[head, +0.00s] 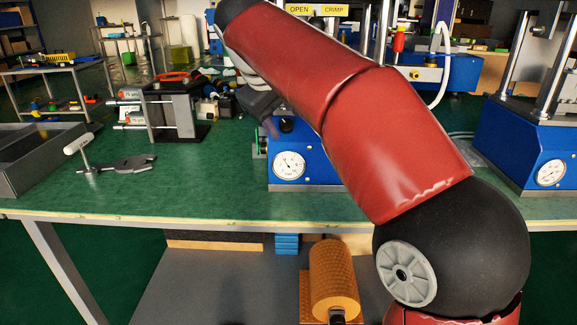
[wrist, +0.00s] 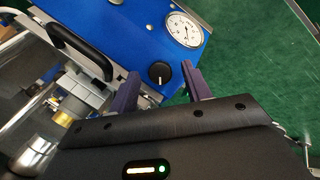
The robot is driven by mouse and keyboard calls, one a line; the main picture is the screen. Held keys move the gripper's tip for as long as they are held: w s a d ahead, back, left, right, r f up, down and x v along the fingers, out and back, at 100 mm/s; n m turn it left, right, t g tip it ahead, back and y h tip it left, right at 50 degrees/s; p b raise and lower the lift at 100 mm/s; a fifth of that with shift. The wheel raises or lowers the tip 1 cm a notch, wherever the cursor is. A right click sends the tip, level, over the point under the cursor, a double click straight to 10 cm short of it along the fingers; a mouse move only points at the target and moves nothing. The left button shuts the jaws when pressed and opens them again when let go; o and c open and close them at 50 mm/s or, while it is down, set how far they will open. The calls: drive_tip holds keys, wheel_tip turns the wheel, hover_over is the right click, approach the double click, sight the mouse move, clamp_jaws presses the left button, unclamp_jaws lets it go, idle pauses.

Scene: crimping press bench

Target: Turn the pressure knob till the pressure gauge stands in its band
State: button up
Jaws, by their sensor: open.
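The pressure knob (wrist: 159,73) is a round black knob with a pale pointer line, on the blue press housing (wrist: 120,28). In the wrist view it shows between the tips of my open gripper (wrist: 160,71), one dark purple finger on each side. No contact is visible. The knob also shows in the head view (head: 287,125), beside my gripper (head: 268,122), which is partly hidden there by my arm. The pressure gauge (wrist: 184,29) is a white dial near the knob. In the head view the gauge (head: 289,165) is below the knob. Its needle and band are too small to read surely.
A second blue unit with a gauge (head: 551,173) stands at the right. A black stand (head: 175,112) is left of the press. The green bench top (head: 215,185) in front is clear.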

drive_tip(key=v, duration=0.5)
drive_tip(key=shift+r, duration=0.15)
drive_tip(key=w+f+m, duration=0.1)
drive_tip(key=w+d+f+m+y+b, duration=0.1)
drive_tip(key=f, duration=0.1)
drive_tip(key=w+f+m, duration=0.1)
drive_tip(key=f+m, duration=0.1)
drive_tip(key=shift+d+f, duration=0.1)
drive_tip(key=shift+d, duration=0.15)
idle(0.6)
drive_tip(key=shift+c, duration=0.4)
